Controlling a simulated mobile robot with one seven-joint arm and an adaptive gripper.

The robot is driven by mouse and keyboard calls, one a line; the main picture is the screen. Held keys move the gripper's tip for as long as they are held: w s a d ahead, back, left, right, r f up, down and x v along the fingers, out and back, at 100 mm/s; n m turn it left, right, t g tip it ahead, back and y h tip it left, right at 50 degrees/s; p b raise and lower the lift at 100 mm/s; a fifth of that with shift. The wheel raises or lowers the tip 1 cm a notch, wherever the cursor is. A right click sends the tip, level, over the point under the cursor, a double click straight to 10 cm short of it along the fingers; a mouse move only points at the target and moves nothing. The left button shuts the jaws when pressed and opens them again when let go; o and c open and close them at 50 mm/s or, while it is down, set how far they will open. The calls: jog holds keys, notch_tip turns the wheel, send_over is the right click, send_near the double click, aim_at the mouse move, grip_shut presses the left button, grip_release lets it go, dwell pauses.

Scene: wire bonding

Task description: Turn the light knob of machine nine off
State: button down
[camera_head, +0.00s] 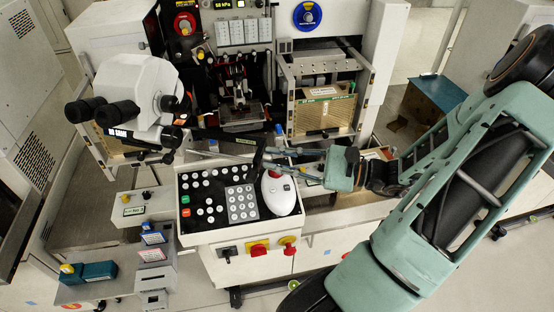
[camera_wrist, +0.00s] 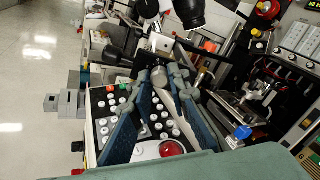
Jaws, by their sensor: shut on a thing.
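The wire bonding machine (camera_head: 237,75) stands in the middle of the head view, with a white microscope head (camera_head: 133,85) at its left. My gripper (camera_head: 274,159) reaches in from the right, just above the far right part of the button panel. In the wrist view, my gripper (camera_wrist: 162,82) has its two blue-padded fingers on either side of a grey, round knob-like part (camera_wrist: 158,76) near their tips. The fingers hold that part. I take it for the light knob, but no label shows on it. In the head view the fingers and a dark bar hide it.
The button panel (camera_head: 218,205) with a white mouse-like device (camera_head: 278,193) lies below the gripper. Red and yellow switches (camera_head: 259,248) are on the front below. A brown-gold magazine box (camera_head: 324,115) stands behind the gripper. Small grey boxes (camera_head: 155,262) stand at lower left.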

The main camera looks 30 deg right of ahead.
jog(key=n+b, duration=1.8)
jog(key=n, duration=0.4)
jog(key=shift+f+b, duration=0.1)
jog(key=shift+b, duration=0.25)
jog(key=c, duration=1.8)
grip_release()
jog(key=v, duration=1.2)
